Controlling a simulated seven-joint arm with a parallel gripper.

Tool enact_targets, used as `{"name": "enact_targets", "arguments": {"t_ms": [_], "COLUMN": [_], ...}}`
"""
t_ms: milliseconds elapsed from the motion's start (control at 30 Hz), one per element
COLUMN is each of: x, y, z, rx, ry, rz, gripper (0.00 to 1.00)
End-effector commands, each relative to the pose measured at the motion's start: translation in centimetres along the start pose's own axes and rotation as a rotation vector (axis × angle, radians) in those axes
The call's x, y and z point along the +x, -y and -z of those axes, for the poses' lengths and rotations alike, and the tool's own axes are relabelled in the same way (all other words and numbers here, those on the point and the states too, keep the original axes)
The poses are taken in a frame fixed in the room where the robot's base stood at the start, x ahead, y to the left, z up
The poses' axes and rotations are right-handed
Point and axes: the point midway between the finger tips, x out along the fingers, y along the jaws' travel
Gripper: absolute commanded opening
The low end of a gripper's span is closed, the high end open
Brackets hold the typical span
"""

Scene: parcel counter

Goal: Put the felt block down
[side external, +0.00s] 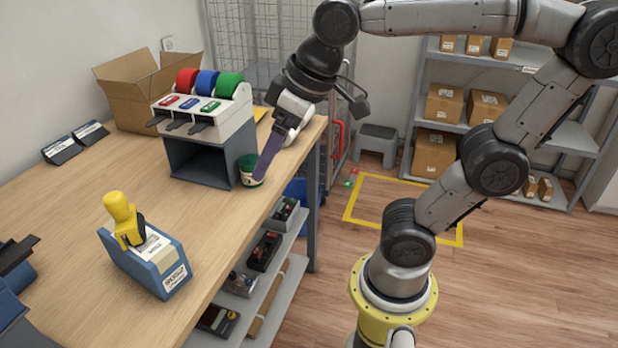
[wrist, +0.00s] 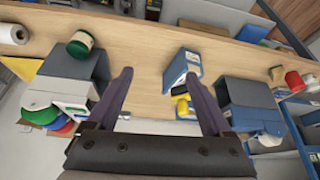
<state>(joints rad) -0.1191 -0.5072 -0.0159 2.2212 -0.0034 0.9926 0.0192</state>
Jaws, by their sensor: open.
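I cannot make out a felt block in either view. My gripper (side external: 262,178) reaches down over the right edge of the wooden counter, close to a green and cream round container (side external: 249,168). The blue holder (side external: 150,264) with a yellow-handled tool (side external: 123,218) stands on the front of the counter, apart from my gripper. In the wrist view the blue holder (wrist: 183,64) lies beyond the right fingertip.
A grey stand (side external: 202,160) carrying red, blue and green tape rolls is just left of my gripper. An open cardboard box (side external: 138,90) stands behind it. The middle of the counter (side external: 95,180) is clear. Shelves (side external: 262,290) hold several items under the counter's edge.

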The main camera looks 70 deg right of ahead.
Motion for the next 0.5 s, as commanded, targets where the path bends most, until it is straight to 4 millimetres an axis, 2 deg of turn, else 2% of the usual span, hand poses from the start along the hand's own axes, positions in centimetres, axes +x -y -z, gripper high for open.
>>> {"name": "enact_targets", "arguments": {"t_ms": [33, 100, 200, 333, 500], "x": [0.3, 0.9, 1.6, 2.1, 2.2], "y": [-0.7, -1.3, -1.8, -2.0, -2.0], "z": [-2.3, -4.7, -7.1, -8.4, -8.6], "rx": [0.026, 0.051, 0.076, 0.089, 0.09], "ry": [-0.011, -0.023, -0.034, -0.042, -0.041], "rz": [-0.014, -0.028, -0.043, -0.051, -0.052], "gripper": [0.84, 0.84, 0.84, 0.84, 0.84]}}
